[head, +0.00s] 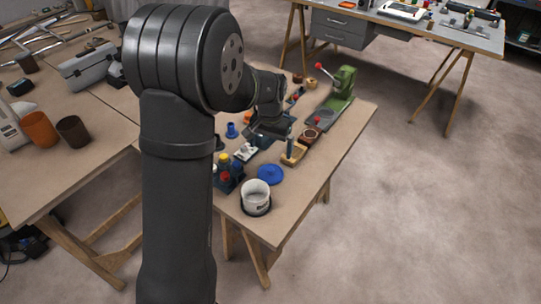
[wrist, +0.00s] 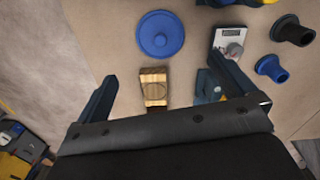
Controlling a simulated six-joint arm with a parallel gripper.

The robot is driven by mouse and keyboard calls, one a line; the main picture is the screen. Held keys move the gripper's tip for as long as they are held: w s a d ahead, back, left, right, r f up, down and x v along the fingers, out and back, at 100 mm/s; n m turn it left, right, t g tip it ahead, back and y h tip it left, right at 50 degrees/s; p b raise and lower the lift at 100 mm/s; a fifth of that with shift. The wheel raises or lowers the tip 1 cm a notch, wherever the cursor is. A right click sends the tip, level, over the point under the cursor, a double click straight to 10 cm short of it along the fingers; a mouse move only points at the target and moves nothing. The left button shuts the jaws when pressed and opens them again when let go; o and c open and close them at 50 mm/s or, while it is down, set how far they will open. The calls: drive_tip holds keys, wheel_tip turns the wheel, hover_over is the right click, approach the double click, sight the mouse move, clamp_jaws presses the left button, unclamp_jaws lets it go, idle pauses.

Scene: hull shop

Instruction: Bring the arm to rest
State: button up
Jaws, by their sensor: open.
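My gripper (head: 272,140) is open and empty, hanging over the workbench (head: 285,222) on the bent arm. In the wrist view its two fingers (wrist: 166,84) stand wide apart. A wooden block with a round recess (wrist: 154,88) lies below, between the fingers in that picture. It also shows in the head view (head: 293,154), close by the right finger. A blue round lid (wrist: 160,35) lies flat beyond the block in the wrist view. I cannot tell the exact height of the fingers above the bench.
A white tub (head: 256,197) stands near the bench's front end. A green press with a red knob (head: 342,85) stands at the far right. A white device with a dial (wrist: 230,41) and blue and black flanged parts (wrist: 272,68) lie nearby. Floor (head: 420,210) is open at right.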

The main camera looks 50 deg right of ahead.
sight(271, 169)
drive_tip(key=shift+r, duration=0.45)
drive_tip(key=shift+f, duration=0.1)
wheel_tip(271, 169, down, 12)
drive_tip(key=shift+r, duration=2)
drive_tip(key=shift+f, duration=0.1)
